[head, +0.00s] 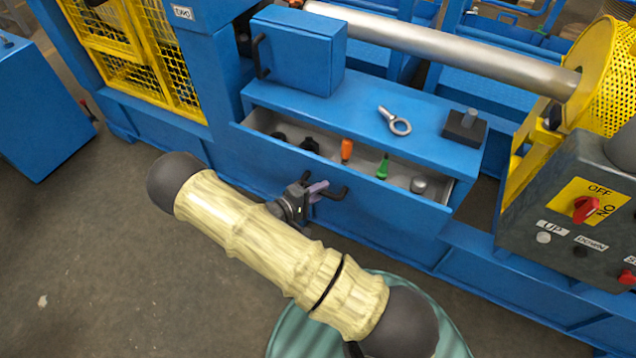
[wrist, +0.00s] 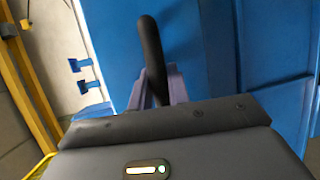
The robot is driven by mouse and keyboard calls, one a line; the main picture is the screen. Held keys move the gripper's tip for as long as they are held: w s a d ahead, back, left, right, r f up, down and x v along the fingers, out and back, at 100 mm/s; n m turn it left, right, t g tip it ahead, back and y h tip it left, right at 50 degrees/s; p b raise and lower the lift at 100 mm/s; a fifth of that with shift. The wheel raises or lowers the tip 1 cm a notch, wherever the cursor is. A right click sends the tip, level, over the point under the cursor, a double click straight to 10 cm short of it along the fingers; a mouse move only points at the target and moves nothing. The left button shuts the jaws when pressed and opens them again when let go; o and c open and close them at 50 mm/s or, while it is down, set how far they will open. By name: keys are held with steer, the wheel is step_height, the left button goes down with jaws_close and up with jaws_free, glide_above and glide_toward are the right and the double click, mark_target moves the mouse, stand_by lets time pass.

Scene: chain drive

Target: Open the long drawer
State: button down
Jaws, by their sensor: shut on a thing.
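The long drawer (head: 330,190) is a wide blue drawer in the blue machine, in the middle of the head view. It stands partly pulled out, and its grey inside shows. Its black bar handle (head: 333,195) is on the front face. My gripper (head: 316,190) is shut on this handle. In the wrist view, the black handle (wrist: 152,55) passes between the purple fingers of my gripper (wrist: 156,88), with the blue drawer front behind. My arm hides part of the area below the drawer.
Inside the drawer lie an orange-handled tool (head: 346,150), a green-handled tool (head: 382,167) and dark items. A blue box (head: 297,50) with a black handle, an eye bolt (head: 398,122) and a dark block (head: 465,125) sit above. A control panel (head: 580,205) is at right. Floor at left is clear.

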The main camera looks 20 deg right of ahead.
steer(key=shift+s+a, duration=0.4)
steer(key=shift+a, duration=0.2)
steer(key=shift+s+a, duration=0.4)
steer(key=shift+a, duration=0.2)
steer(key=c, duration=1.4)
jaws_free()
steer(key=shift+o, duration=0.4)
steer(key=shift+d, duration=0.1)
steer(key=shift+s, duration=0.1)
steer(key=p+v, duration=0.2)
steer(key=v, duration=1.5)
steer(key=shift+r, duration=0.1)
